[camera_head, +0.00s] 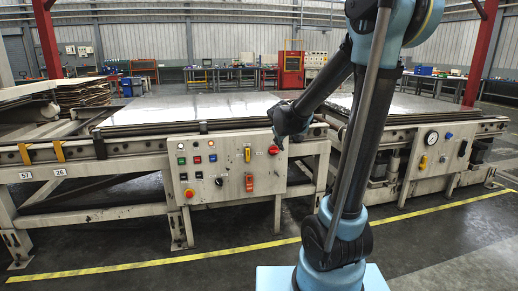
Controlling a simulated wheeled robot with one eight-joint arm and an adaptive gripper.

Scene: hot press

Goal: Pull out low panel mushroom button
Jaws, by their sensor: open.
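The low mushroom button (188,193), red on a yellow base, sits at the lower left corner of the grey control panel (215,201). Another red knob (273,149) is at the panel's upper right. My gripper (279,136) is dark and small in this view, in front of the panel's upper right edge near that knob. It is open, and nothing is seen in it. It is well up and to the right of the low mushroom button and apart from it. The low button is in plain sight.
The panel also carries small coloured buttons, a black knob (219,181), a yellow switch (247,154) and an orange switch (249,183). Metal press tables stand behind it. A second panel with a gauge (431,137) is at right. The floor in front is clear, with a yellow line (150,264).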

